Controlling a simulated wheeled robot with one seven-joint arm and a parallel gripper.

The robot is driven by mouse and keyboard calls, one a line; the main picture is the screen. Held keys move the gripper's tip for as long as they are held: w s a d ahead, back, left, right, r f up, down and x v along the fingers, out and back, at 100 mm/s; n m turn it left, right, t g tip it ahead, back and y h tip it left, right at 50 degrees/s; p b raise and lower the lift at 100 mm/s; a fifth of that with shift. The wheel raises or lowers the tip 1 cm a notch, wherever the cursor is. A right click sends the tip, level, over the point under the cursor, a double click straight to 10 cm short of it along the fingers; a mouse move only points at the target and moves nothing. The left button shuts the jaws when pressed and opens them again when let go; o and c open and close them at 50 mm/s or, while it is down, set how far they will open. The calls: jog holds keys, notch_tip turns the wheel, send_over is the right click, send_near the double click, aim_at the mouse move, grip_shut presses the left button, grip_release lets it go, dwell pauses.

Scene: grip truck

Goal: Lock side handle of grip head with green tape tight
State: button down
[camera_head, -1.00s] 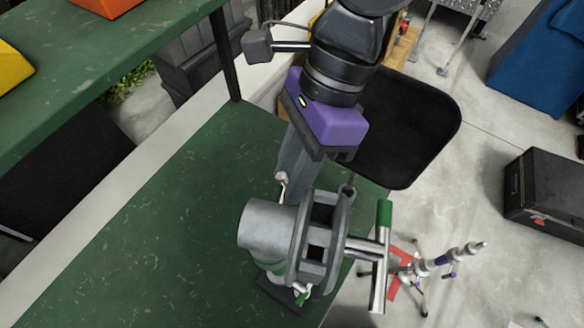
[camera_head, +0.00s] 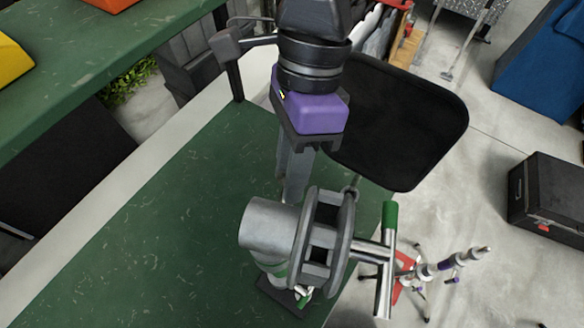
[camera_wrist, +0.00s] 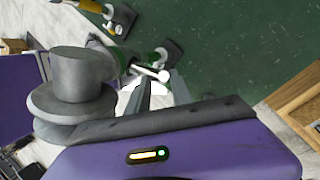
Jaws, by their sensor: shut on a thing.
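The grey grip head (camera_head: 322,240) sits above the green table, with round plates and a stub cylinder. Green tape (camera_head: 390,214) wraps one end of its silver T-handle (camera_head: 384,275). In the wrist view the grip head (camera_wrist: 75,85) is at the left. Its side handle (camera_wrist: 150,72), a short silver bar with a pale ball end, shows at the fingertips. My gripper (camera_head: 292,190), with a purple body, reaches down behind the head and is shut on the side handle; it also shows in the wrist view (camera_wrist: 160,88). The fingers hide the handle in the head view.
The green table (camera_head: 150,235) is mostly clear to the left. A black panel (camera_head: 405,120) stands behind at the right. A stand with red legs (camera_head: 408,280) is on the floor. A yellow-taped fitting (camera_wrist: 92,6) shows in the wrist view.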

aim_at(279, 177)
jog(key=shift+a+f+m+g+h+b, duration=0.15)
jog(key=shift+a+g+h, duration=0.15)
jog(key=shift+h, duration=0.55)
jog(key=shift+a+f+m+g+h+b, duration=0.1)
jog(key=shift+a+f+g+h, duration=0.15)
jog(key=shift+h, duration=0.65)
jog(key=shift+a+f+m+g+h+b, duration=0.1)
jog(key=shift+a+m+g+h, duration=0.2)
jog(key=shift+h, duration=0.55)
jog(key=shift+d, duration=0.1)
jog(key=c, duration=1)
grip_release()
jog(key=shift+r, duration=0.1)
jog(key=shift+c, duration=0.2)
jog(key=shift+w+r, duration=0.1)
jog(key=shift+r, duration=0.1)
jog(key=shift+r+p, duration=0.3)
jog(key=shift+p, duration=0.05)
notch_tip(279, 177, up, 19)
jog(key=p, duration=0.2)
jog(key=shift+p, duration=0.35)
jog(key=shift+r, duration=0.1)
jog(key=shift+c, duration=0.2)
